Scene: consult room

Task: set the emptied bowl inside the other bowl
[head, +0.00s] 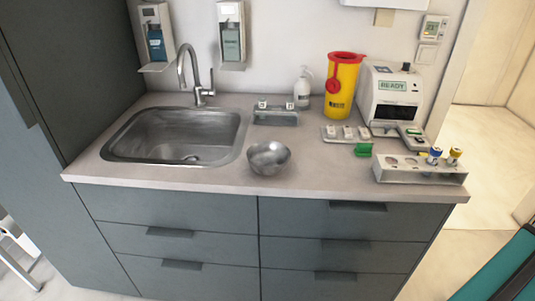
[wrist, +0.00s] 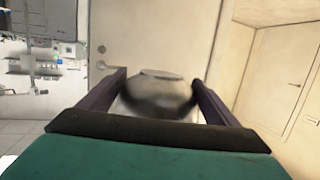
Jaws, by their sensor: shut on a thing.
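A round metal bowl (head: 269,158) stands on the counter (head: 215,177) in the head view, right of the sink and near the front edge. A second grey metal bowl (wrist: 158,95) is in the wrist view, between the two dark fingers of my gripper (wrist: 158,82). My gripper is shut on this bowl and holds it away from the counter, with a door and pale walls behind it. The inside of the held bowl cannot be made out. My gripper and the held bowl do not show in the head view.
The sink (head: 178,135) lies left of the standing bowl. A small metal tray (head: 275,117) is behind it. A tube rack (head: 420,170), a yellow bin (head: 342,88) and a white device (head: 391,95) stand to the right. The counter front between bowl and rack is clear.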

